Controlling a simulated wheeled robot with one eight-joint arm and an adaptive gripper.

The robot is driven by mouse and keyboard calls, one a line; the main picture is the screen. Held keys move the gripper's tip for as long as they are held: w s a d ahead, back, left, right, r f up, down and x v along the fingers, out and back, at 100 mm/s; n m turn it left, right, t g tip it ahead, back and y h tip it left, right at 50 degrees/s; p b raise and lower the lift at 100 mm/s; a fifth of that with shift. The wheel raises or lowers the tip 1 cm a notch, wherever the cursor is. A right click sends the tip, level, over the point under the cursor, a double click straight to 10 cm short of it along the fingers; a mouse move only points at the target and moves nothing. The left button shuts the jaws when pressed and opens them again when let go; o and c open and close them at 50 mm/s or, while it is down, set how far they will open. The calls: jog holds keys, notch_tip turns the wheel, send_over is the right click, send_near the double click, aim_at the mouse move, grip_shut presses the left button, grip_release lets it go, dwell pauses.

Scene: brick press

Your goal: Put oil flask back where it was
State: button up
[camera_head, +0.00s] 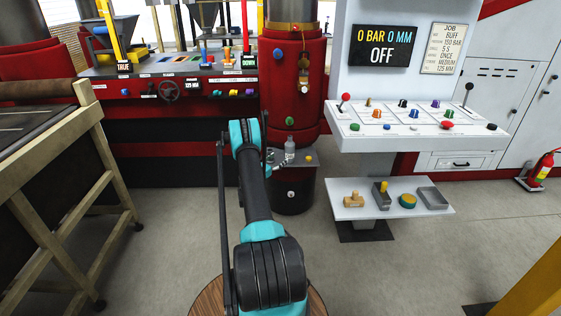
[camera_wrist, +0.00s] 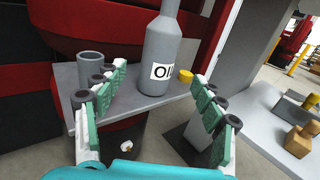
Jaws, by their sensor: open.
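The oil flask (camera_wrist: 166,42) is a grey bottle with a white label reading "OI" in the wrist view. It stands upright on a small grey shelf (camera_wrist: 152,104) on the red machine. Its top is cut off by the frame edge. In the head view the flask (camera_head: 290,145) shows small, just right of my arm's end. My gripper (camera_wrist: 158,78) is open and empty, its teal-padded fingers spread to the left and right in front of the flask. I see gaps between the flask and both fingers. In the head view my arm hides most of the gripper.
A grey cup (camera_wrist: 91,66) stands at the shelf's left, close to the left fingers. A small yellow piece (camera_wrist: 186,75) sits right of the flask. A white control console (camera_head: 420,123) and a lower tray table (camera_head: 345,210) with several items stand to the right. A wooden-framed table (camera_head: 60,150) is at left.

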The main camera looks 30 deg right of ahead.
jog(key=s+a+r+m+y, duration=0.2)
jog(key=a+r+m+y, duration=0.2)
jog(key=a+r+m, duration=0.55)
jog(key=s+a+r+m+g+y, duration=0.1)
jog(key=s+a+r+m+y, duration=0.25)
jog(key=s+a+r, duration=0.65)
jog(key=s+a+m+g+y, duration=0.1)
jog(key=s+a+m+y, duration=0.8)
jog(key=s+a, duration=2)
jog(key=shift+s+f, duration=0.15)
jog(key=shift+s, duration=0.9)
jog(key=shift+y, duration=0.25)
